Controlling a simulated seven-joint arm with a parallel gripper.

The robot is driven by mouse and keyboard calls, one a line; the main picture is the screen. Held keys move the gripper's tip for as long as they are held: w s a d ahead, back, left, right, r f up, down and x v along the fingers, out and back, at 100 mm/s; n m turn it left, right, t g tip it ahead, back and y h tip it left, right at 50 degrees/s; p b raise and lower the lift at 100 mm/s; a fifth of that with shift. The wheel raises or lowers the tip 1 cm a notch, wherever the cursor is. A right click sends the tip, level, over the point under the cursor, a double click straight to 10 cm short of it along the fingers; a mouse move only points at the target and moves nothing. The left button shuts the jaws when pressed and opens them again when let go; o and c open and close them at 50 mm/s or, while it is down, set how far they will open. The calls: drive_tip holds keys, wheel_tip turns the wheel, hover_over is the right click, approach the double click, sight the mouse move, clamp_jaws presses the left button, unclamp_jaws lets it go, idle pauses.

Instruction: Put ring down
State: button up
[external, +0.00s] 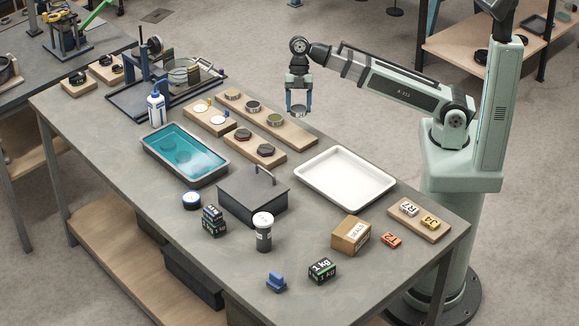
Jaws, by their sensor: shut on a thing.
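My gripper (298,106) points down at the upper middle of the external view, shut on a small grey ring (299,112). The ring appears to be held in the air, near the back edge of the bench; its exact height cannot be told. A long wooden board (294,133) lies below and left of it in the picture. Several round ring-like pieces, such as the one at its middle (275,120), sit in a row on that board. The board's right end is bare.
A white tray (345,181) is empty. A teal-filled basin (185,154), a dark lidded box (253,194) and a cardboard box (351,235) stand around. The bench's front left is mostly clear.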

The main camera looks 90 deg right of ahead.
drive_tip(key=s+a+n+g, duration=0.1)
drive_tip(key=s+a+n, duration=0.2)
drive_tip(key=a, duration=0.9)
drive_tip(key=s+a+n+g, duration=0.1)
drive_tip(key=s+a+n, duration=0.15)
drive_tip(key=a, duration=0.85)
wheel_tip(320, 180, up, 4)
hover_over(353, 230)
drive_tip(key=d, duration=0.1)
drive_tip(key=shift+m, duration=0.45)
drive_tip(key=shift+w+d+f, duration=0.1)
drive_tip(key=shift+w+f, duration=0.05)
drive_tip(key=shift+f, duration=2.3)
drive_tip(key=shift+w+d+f, duration=0.1)
drive_tip(key=shift+w+f, duration=0.05)
drive_tip(key=shift+f, duration=2.3)
drive_tip(key=o, duration=1.2)
drive_tip(key=shift+f, duration=0.15)
drive_tip(key=v, duration=1.2)
drive_tip(key=shift+s+a+r, duration=0.1)
drive_tip(key=shift+a+r, duration=0.05)
drive_tip(key=shift+r, duration=0.1)
